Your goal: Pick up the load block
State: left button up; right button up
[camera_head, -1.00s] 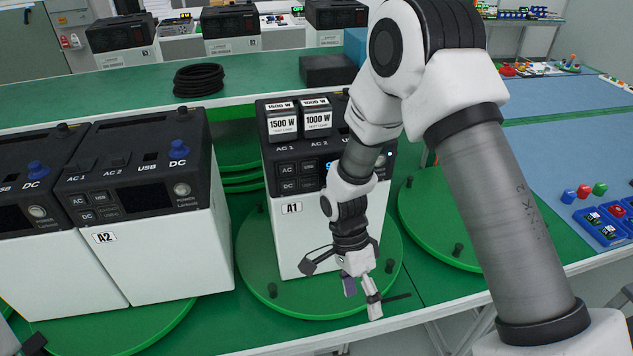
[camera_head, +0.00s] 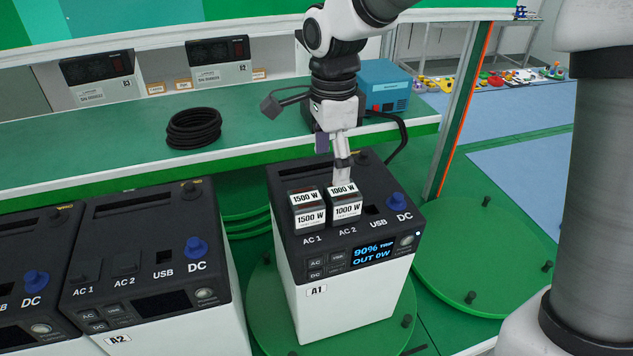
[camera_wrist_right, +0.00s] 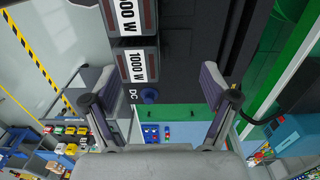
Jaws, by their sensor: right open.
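The 1000 W load block (camera_head: 346,202) sits on the top of power station A1 (camera_head: 345,300), above the AC 2 label. The 1500 W load block (camera_head: 308,207) sits beside it, to its left, above AC 1. My right gripper (camera_head: 333,157) points down just behind and above the 1000 W block, and one finger overlaps that block in the picture. In the right wrist view my gripper (camera_wrist_right: 155,80) is open, with the 1000 W block (camera_wrist_right: 134,66) showing between its spread fingers. I cannot tell whether they touch it. My left gripper is not in view.
A1 stands on a green turntable (camera_head: 270,325). Station A2 (camera_head: 195,325) stands to its left, and an empty turntable (camera_head: 490,260) lies to its right. Behind are a coiled black cable (camera_head: 194,128) and a blue box (camera_head: 385,87) on the green shelf.

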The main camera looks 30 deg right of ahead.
aim_at(342, 189)
jog(key=s+f+p, duration=0.2)
jog(key=s, duration=0.1)
jog(key=s+f+p, duration=0.1)
jog(key=s, duration=0.1)
jog(key=shift+d+f, duration=0.1)
jog(key=shift+d, duration=0.2)
jog(key=w+f, duration=0.2)
jog(key=f, duration=0.1)
jog(key=shift+w+a+f, duration=0.1)
jog(key=shift+w+f, duration=0.05)
jog(key=shift+f, duration=0.15)
jog(key=shift+w, duration=0.25)
jog(key=shift+s+r, duration=0.3)
jog(key=shift+s, duration=0.5)
jog(key=c, duration=1.6)
jog(key=shift+w+f, duration=0.1)
jog(key=shift+w, duration=0.25)
grip_shut()
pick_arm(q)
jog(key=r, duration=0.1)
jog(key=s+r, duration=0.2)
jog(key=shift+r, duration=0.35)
